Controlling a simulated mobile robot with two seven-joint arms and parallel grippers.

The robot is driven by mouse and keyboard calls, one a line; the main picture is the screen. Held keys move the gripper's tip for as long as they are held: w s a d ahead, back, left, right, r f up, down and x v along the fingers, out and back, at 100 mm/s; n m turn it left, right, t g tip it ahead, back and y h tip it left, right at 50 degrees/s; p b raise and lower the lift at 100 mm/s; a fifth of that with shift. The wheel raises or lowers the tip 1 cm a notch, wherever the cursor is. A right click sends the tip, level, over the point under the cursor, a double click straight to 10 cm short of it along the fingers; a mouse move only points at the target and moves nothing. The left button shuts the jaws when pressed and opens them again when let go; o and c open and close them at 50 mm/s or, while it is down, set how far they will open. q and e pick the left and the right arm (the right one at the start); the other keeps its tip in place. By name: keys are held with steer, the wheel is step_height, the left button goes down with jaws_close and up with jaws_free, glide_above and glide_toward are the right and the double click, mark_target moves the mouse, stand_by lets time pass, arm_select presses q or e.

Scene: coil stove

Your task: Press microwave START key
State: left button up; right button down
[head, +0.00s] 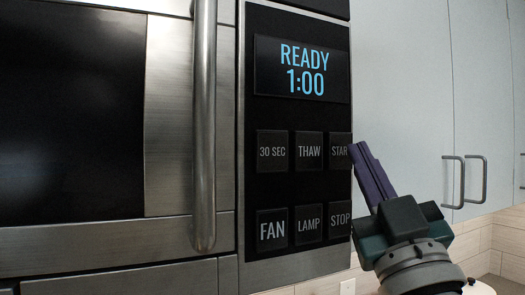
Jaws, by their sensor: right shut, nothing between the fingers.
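The microwave (190,120) fills the left and middle of the head view, with its door closed. Its display (302,69) reads READY 1:00 in blue. The START key (338,150) is at the right end of the upper key row, its last letter covered by my right gripper. My right gripper (357,150) is shut and empty, with its purple fingers pointing up and left. Its tips overlap the right edge of the START key in the picture; I cannot tell whether they touch it. My left gripper is not in view.
The 30 SEC (273,151) and THAW (309,151) keys are left of START. Below are FAN (272,230), LAMP (308,228) and STOP (340,219). A vertical door handle (204,130) sticks out left of the panel. Pale cabinets (400,80) stand at right.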

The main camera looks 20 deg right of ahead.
steer(key=shift+w, duration=0.4)
